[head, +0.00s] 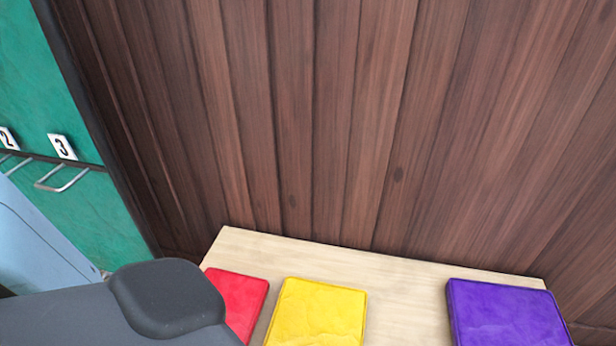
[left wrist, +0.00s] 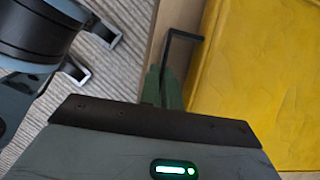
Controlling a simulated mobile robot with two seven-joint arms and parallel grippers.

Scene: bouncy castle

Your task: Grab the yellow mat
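The yellow mat (head: 317,313) lies flat near the front of a light wooden table, between a red mat and a purple mat. It fills the right side of the left wrist view (left wrist: 265,80), its left edge close beside my left gripper (left wrist: 172,75). The left gripper's narrow fingers sit close together at the middle of its body, and they look shut. Nothing shows clearly between them, and I cannot tell whether they touch the mat. In the head view my grey arm covers the lower left and the left gripper is hidden. The right gripper cannot be made out.
The red mat (head: 240,300) lies left of the yellow one, partly behind my arm. The purple mat (head: 505,313) lies at the right, with bare table (head: 405,300) between. A dark plank wall (head: 330,120) stands behind. Numbered tags (head: 62,146) and metal handles (head: 62,180) are on a green wall.

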